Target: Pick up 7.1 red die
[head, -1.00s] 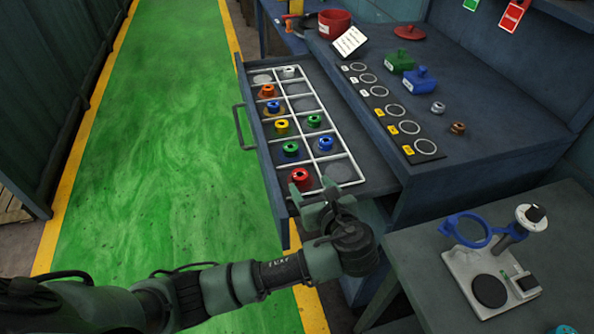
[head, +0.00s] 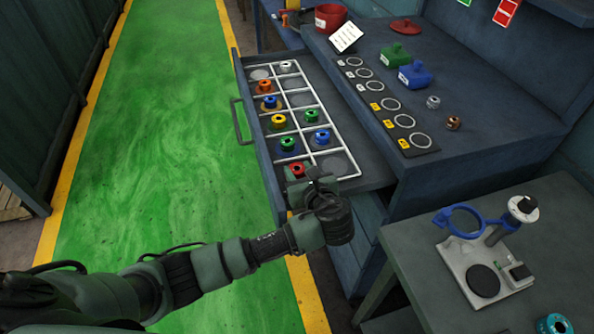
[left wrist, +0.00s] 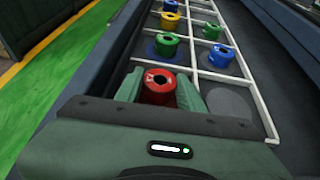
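The red die (head: 297,169) is a small ring-shaped piece with a dark hole in its top. It stands in the near left compartment of the gridded drawer (head: 359,184). My left gripper (head: 311,180) is down at it. In the left wrist view the red die (left wrist: 158,84) sits between the two green fingers of the left gripper (left wrist: 159,92), one on each side. Little or no gap shows, but I cannot tell whether the fingers press on it. Its lower part is hidden by the gripper. My right gripper is not in view.
Green (head: 287,143) and blue (head: 322,137) dies stand in the row behind, with several others beyond. The compartment right of the red die is empty. The worktop (head: 480,150) rises at the right. A stand with a blue ring (head: 462,222) is on the near right table.

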